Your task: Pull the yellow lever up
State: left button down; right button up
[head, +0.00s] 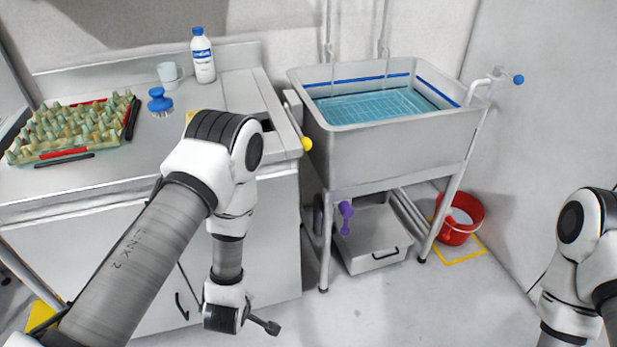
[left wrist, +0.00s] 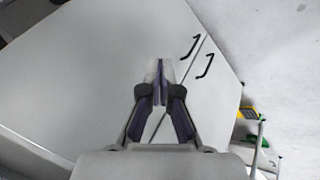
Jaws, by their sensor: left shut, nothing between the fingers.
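The yellow lever shows in the head view as a round yellow knob (head: 306,144) at the counter's right end, beside the sink basin. My left gripper (head: 271,327) hangs low in front of the cabinet, well below the knob and apart from it. In the left wrist view my left gripper (left wrist: 160,68) has its fingers together with nothing between them, facing the white cabinet doors (left wrist: 85,75). The lever does not show in the left wrist view. My right arm is partly in the head view at the right edge; its gripper is out of sight.
The sink basin (head: 400,148) with blue water stands right of the counter. A purple handle (head: 346,212) and a metal bin (head: 373,258) are below it. A red bucket (head: 464,222) stands on the floor at right. An egg tray (head: 75,155) and a bottle (head: 203,62) are on the counter.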

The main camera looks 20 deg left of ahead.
pick_arm(q)
jog(key=w+f+n+t+y+b, duration=0.1)
jog(key=w+n+t+b, duration=0.45)
jog(key=w, duration=0.55)
jog(key=w+d+r+n+t+y+b, duration=0.1)
jog(key=w+r+n+t+b, duration=0.1)
jog(key=w+n+b, duration=0.2)
jog(key=w+d+r+n+t+y+b, duration=0.1)
jog(key=w+r+n+t+y+b, duration=0.1)
jog(key=w+n+b, duration=0.3)
jog(key=w+d+r+n+t+y+b, duration=0.1)
jog(key=w+r+n+t+y+b, duration=0.1)
jog(key=w+r+n+b, duration=0.2)
jog(key=shift+w+d+n+t+b, duration=0.1)
jog(key=shift+w+n+t+b, duration=0.2)
jog(key=shift+w+b, duration=0.7)
jog(key=shift+w+d+n+t+b, duration=0.1)
jog(key=shift+w+n+b, duration=0.25)
jog(key=shift+w+b, duration=0.6)
jog(key=w+d+r+n+t+y+b, duration=0.1)
jog(key=d+r+n+t+b, duration=0.1)
jog(key=b, duration=0.7)
notch_tip(320, 180, up, 3)
jog(key=shift+w+d+f+n+t+y, duration=0.2)
jog(key=shift+d+n+t+y, duration=0.15)
jog(key=shift+d+n, duration=0.65)
jog(key=shift+d, duration=0.1)
jog(key=b+x, duration=0.2)
jog(key=x, duration=0.8)
jog(key=shift+m+b, duration=0.3)
